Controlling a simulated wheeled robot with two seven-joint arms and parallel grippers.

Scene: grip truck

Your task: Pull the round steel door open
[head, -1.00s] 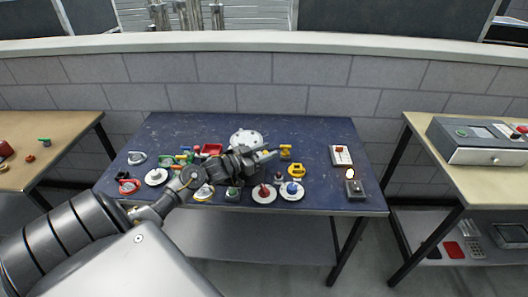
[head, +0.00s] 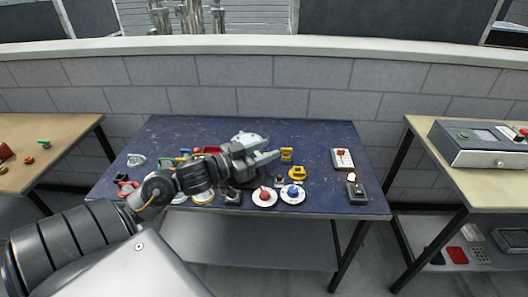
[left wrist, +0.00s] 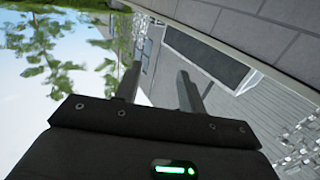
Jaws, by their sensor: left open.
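The round steel door (head: 245,136) is a pale grey disc with small marks at its rim, near the back middle of the dark blue table. Its lower part is hidden behind my left gripper (head: 270,149). That gripper is open and points right, in front of the door in the head view. I cannot tell whether it touches the door. In the left wrist view the two fingers (left wrist: 157,82) stand apart with nothing between them, and the door does not show there. My right gripper is not in view.
The blue table (head: 320,128) bears several small parts: yellow pieces (head: 298,173), red and blue knobs on white discs (head: 264,196), a switch plate (head: 342,159) and a dark box (head: 356,190). A wooden table (head: 465,190) with a grey console stands at right.

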